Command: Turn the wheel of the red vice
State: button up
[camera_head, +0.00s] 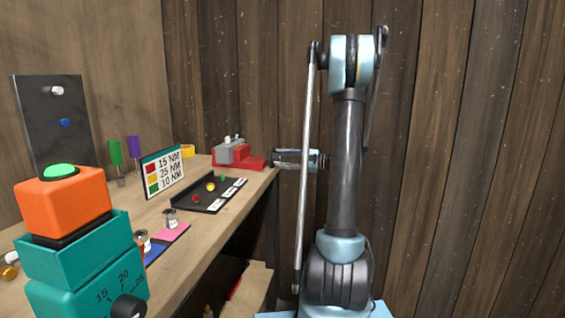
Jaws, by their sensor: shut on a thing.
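The red vice (252,162) stands on the far end of the wooden bench, with grey upper parts (225,155) on it. My gripper (273,157) reaches in from the right, level with the vice, and its tip meets the vice's right end at the bench edge. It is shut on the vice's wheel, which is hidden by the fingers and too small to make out. My arm stands to the right of the bench, in front of the wall.
On the bench (192,232) are a black tray (216,206) with small coloured pieces, a torque sign (163,172), small jars, and a teal box (75,262) with an orange block and green button. A plank wall (440,150) stands close behind my arm.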

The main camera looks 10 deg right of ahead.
jog(key=o, duration=1.1)
jog(key=shift+c, duration=0.2)
jog(key=v, duration=1.2)
